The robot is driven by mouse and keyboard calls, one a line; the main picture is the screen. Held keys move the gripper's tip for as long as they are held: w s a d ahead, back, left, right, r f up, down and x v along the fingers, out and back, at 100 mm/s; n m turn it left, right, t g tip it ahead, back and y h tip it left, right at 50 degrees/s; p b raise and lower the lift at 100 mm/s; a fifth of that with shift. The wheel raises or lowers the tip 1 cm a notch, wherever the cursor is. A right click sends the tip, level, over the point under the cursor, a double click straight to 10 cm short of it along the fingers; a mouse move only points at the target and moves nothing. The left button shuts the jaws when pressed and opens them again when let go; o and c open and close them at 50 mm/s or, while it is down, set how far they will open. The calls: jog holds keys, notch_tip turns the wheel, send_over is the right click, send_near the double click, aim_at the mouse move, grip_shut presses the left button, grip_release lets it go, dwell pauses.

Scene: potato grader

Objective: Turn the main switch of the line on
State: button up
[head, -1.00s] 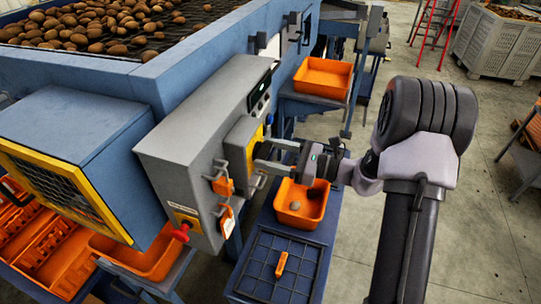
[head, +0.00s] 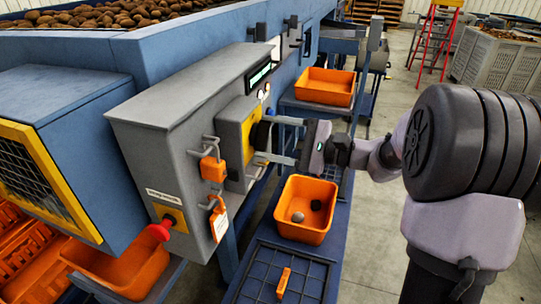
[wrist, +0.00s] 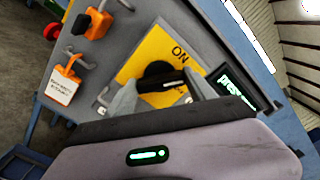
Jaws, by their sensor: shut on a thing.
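The main switch is a black rotary knob (wrist: 158,72) on a yellow plate (wrist: 137,66) marked ON. In the head view the yellow plate (head: 250,128) is on a small grey box on the side of the grey control cabinet (head: 185,100). My gripper (head: 272,140) reaches it from the right. In the wrist view my gripper (wrist: 163,92) has one finger on each side of the knob and is shut on it. The fingers and the gripper body hide part of the plate. I cannot tell the knob's exact setting.
An orange padlock (head: 213,168) and an orange-and-white tag (head: 219,222) hang on hasps left of the switch. A red stop button (head: 160,232) is below them. An orange bin (head: 305,206) stands below my gripper. Open floor (head: 385,110) lies to the right.

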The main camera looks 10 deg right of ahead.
jog(key=n+b, duration=0.2)
jog(key=b, duration=0.1)
jog(key=n+b, duration=0.2)
jog(key=b, duration=0.1)
jog(key=shift+f+b, duration=0.3)
jog(key=shift+f, duration=0.05)
jog(key=shift+r+n+b, duration=0.2)
jog(key=shift+n+b, duration=1.1)
jog(key=shift+n, duration=0.3)
jog(key=o, duration=1.4)
jog(key=shift+r, duration=0.1)
jog(key=p+v, duration=0.3)
jog(key=v, duration=1.4)
jog(key=shift+s+d+p, duration=0.2)
jog(key=shift+p, duration=0.1)
